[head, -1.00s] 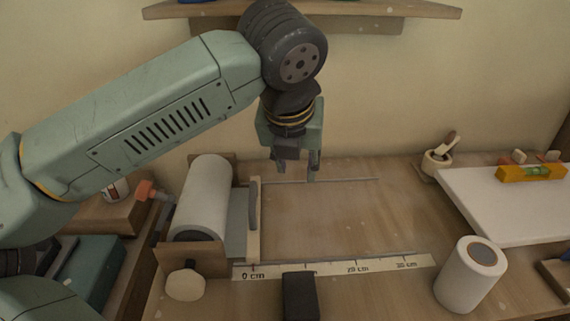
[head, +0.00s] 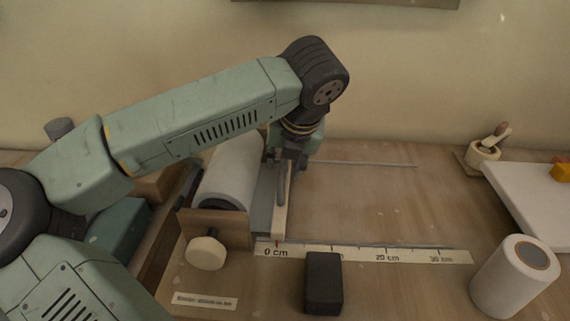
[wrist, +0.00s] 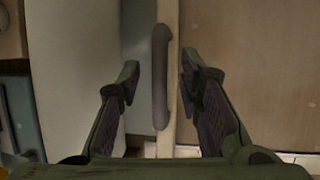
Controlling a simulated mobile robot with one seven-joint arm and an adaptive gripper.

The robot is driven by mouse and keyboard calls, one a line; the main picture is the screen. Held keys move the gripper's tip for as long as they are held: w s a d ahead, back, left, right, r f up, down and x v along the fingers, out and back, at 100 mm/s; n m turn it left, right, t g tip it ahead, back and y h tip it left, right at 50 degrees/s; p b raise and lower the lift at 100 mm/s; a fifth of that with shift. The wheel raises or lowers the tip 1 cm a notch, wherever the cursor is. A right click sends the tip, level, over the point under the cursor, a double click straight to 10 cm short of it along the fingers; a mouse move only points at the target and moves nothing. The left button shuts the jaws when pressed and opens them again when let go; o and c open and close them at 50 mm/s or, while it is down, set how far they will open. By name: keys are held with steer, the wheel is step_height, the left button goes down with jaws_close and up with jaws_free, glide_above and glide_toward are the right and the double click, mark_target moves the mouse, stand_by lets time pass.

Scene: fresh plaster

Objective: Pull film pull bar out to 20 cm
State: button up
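The film pull bar (head: 278,222) is a pale wooden strip with a dark grey handle (wrist: 160,75) along it. It stands close to the film roll (head: 232,172), with its near end by the 0 cm mark of the ruler (head: 410,256). A short grey-green stretch of film (head: 262,203) lies between roll and bar. My gripper (wrist: 160,72) is open, with one finger on each side of the handle and visible gaps. In the head view my gripper (head: 287,167) is at the bar's far half, and its fingertips are partly hidden.
A black block (head: 323,282) stands in front of the ruler and covers part of its labels. Thin rails (head: 365,164) run right from the bar. The board between them is clear. A white roll (head: 515,275) stands at the right, before a white panel (head: 533,205).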

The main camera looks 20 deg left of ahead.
steer(key=shift+c, duration=0.5)
jaws_close()
stand_by(0.5)
